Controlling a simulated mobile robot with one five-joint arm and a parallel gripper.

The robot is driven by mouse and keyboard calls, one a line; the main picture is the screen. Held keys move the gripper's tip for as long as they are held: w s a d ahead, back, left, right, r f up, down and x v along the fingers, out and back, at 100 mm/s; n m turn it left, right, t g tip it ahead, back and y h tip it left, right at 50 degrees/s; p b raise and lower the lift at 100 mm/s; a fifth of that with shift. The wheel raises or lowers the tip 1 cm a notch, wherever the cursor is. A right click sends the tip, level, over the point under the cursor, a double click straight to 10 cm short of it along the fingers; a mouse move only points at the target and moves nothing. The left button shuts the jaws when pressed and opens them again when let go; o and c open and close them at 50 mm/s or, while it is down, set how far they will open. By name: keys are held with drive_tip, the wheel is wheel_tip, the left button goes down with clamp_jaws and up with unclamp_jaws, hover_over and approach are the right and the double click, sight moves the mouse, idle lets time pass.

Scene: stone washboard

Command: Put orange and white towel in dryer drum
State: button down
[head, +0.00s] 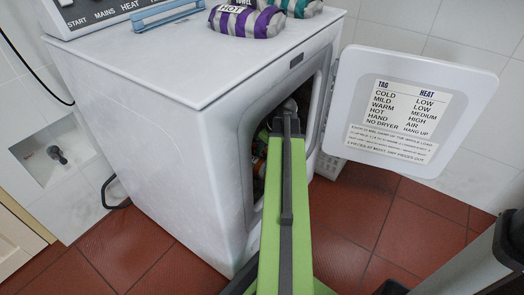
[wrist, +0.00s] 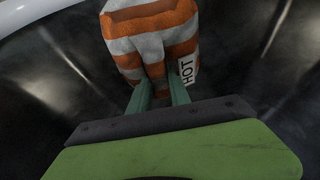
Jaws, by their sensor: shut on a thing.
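The orange and white striped towel (wrist: 152,42) is rolled or folded, with a tag reading HOT, and fills the top middle of the wrist view. My gripper (wrist: 158,88) is shut on its near end. Dark, shiny curved metal of the dryer drum (wrist: 50,75) surrounds it in the wrist view. A bit of orange (head: 259,167) shows inside the opening; most of the gripper and towel is hidden there by my arm.
The open dryer door (head: 410,105) swings out to the right, with a tag and heat chart on it. A purple and white striped towel (head: 247,20) marked HOT and a teal striped one (head: 296,6) lie on the dryer top. Red floor tiles (head: 130,245) lie in front.

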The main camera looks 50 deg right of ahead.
drive_tip(key=shift+f, duration=0.1)
drive_tip(key=c, duration=1.2)
unclamp_jaws()
drive_tip(key=p+v, duration=0.3)
drive_tip(key=v, duration=0.1)
drive_tip(key=shift+s+p, duration=0.25)
drive_tip(key=shift+p, duration=0.05)
drive_tip(key=s+d, duration=0.1)
drive_tip(key=s, duration=1)
drive_tip(key=shift+f+b, duration=0.25)
drive_tip(key=shift+b, duration=0.15)
